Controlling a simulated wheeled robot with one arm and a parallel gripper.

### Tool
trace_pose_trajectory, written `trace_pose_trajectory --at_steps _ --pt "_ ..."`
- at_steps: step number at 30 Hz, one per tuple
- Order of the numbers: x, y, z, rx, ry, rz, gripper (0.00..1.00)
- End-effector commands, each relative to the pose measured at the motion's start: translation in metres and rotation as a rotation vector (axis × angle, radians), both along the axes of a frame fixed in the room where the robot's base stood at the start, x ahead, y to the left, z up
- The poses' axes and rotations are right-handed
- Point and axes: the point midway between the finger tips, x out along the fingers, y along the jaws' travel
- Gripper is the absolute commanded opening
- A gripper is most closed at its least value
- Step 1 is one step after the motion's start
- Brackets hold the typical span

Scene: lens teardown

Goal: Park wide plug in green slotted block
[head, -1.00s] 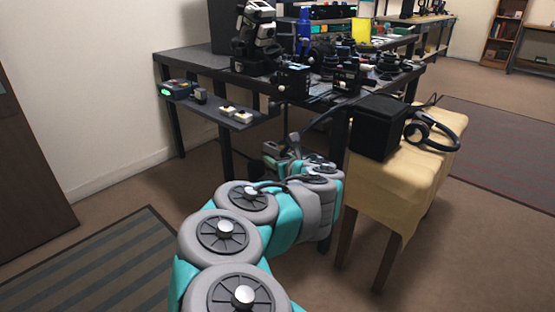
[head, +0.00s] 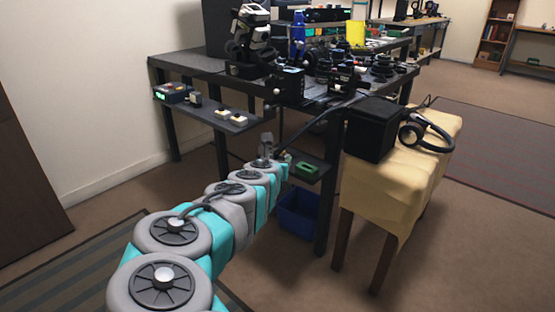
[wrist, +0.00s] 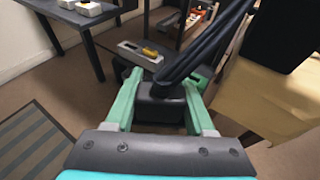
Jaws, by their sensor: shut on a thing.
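My gripper (wrist: 162,88) is shut on a black, boxy plug (wrist: 160,110), with one teal finger on each side of it. A thick black cable runs from the plug up to the right in the wrist view. In the head view my gripper (head: 268,150) is small, in front of the bench and left of a low dark shelf. The green slotted block (head: 307,168) lies on that shelf, to the right of my gripper. In the wrist view a green patch beyond the plug (wrist: 204,72) is mostly hidden by the cable. The block's slot is too small to make out.
The bench (head: 190,65) is crowded with dark gear. A side shelf (head: 215,120) holds small boxes. A blue bin (head: 298,215) stands under the low shelf.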

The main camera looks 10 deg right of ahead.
Motion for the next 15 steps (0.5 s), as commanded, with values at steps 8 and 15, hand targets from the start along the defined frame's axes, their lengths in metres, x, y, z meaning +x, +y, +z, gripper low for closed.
trace_pose_trajectory --at_steps 8,15 --pt "-0.0001 -0.001 0.0036 -0.006 -0.006 -0.068 0.0" --pt "-0.0004 -0.0026 0.0063 -0.005 -0.012 -0.176 0.0"
